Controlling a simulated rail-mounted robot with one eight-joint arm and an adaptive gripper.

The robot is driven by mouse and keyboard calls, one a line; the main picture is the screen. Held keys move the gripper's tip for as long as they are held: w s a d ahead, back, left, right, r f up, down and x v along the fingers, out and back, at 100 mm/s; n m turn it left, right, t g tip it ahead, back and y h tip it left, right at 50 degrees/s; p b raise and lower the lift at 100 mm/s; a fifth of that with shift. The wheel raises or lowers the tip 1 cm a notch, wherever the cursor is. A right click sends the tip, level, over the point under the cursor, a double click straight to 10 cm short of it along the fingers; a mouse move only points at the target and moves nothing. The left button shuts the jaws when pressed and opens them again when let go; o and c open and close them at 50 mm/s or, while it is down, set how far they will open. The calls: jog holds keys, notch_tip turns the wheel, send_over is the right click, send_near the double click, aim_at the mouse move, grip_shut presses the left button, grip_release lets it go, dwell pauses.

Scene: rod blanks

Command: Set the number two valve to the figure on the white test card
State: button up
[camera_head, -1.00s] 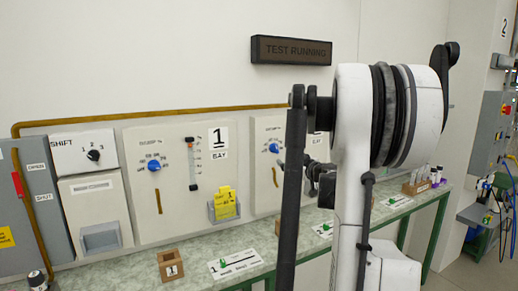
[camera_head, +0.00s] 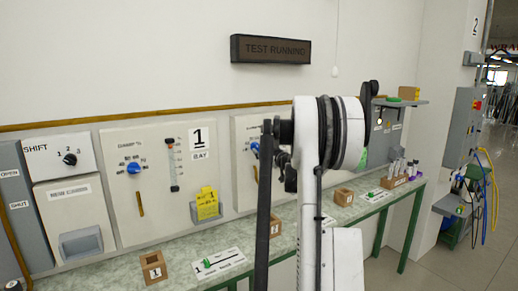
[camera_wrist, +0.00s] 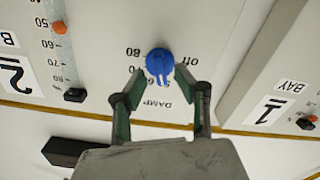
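In the wrist view, which is upside down, a blue valve knob (camera_wrist: 159,62) sits on a pale panel between the number 2 bay sign (camera_wrist: 14,76) and the number 1 bay sign (camera_wrist: 268,108). Its dial reads "off", 60 and 80, with part of the lettering hidden. My gripper (camera_wrist: 159,72) is open, one finger on each side of the knob; I cannot tell if they touch it. In the head view this knob (camera_head: 255,148) shows beside my arm, which hides much of its panel. I cannot make out a white test card with a readable figure.
The bay 1 panel has a blue knob (camera_head: 134,168), a slider (camera_head: 172,165) and a yellow card (camera_head: 207,203) in a holder. The green-marbled bench (camera_head: 130,268) below carries wooden blocks (camera_head: 153,267) and labelled plates (camera_head: 217,262).

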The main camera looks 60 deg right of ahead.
jog(key=shift+x, duration=0.95)
grip_shut()
